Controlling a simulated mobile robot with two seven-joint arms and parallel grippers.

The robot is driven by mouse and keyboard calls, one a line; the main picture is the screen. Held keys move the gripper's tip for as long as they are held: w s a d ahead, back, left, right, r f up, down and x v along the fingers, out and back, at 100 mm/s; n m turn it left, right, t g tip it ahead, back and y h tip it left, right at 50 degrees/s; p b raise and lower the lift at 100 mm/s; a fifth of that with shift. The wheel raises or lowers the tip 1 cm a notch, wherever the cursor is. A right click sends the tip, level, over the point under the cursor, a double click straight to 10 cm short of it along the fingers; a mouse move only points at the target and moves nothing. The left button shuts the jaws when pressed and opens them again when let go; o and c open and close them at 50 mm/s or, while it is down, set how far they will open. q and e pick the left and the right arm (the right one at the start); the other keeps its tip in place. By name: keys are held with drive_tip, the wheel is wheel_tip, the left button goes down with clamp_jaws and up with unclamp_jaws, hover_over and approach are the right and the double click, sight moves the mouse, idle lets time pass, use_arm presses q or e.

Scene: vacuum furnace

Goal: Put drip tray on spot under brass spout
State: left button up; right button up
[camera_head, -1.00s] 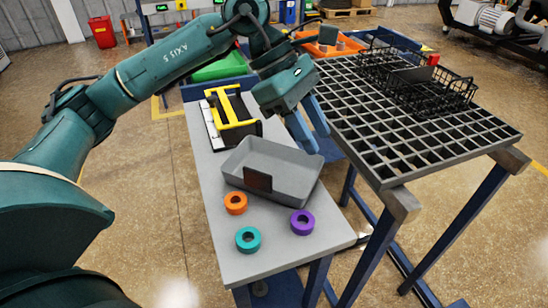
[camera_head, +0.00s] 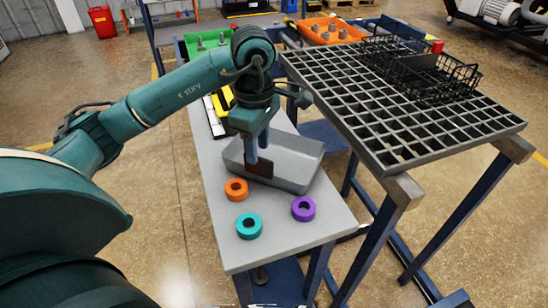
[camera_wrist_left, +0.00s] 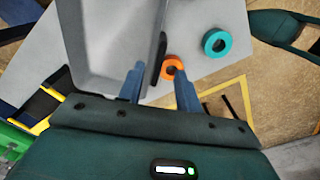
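The drip tray (camera_head: 297,170) is a shallow grey rectangular pan with a dark upright tab (camera_head: 266,173) on its near-left wall. It sits on the grey bench. My left gripper (camera_head: 258,157) points down over the tray's near-left wall, at the tab. In the left wrist view the two blue fingers (camera_wrist_left: 160,88) are apart, and the tray wall (camera_wrist_left: 145,60) with its dark tab runs between their lines. I cannot tell whether they touch it. My right gripper is not in view. No brass spout or marked spot can be made out.
An orange ring (camera_head: 236,189), a teal ring (camera_head: 249,226) and a purple ring (camera_head: 303,208) lie close to the tray on the bench (camera_head: 285,245). A slatted grid table (camera_head: 400,115) with black wire baskets (camera_head: 425,75) stands to the right. A yellow-handled item (camera_head: 220,105) is behind my gripper.

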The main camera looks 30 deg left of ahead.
sight(259, 175)
use_arm(q)
wheel_tip(259, 175, down, 5)
drive_tip(key=shift+w+a+f+p, duration=0.1)
drive_tip(key=shift+p, duration=0.4)
drive_tip(key=shift+c, duration=0.3)
clamp_jaws()
idle(0.8)
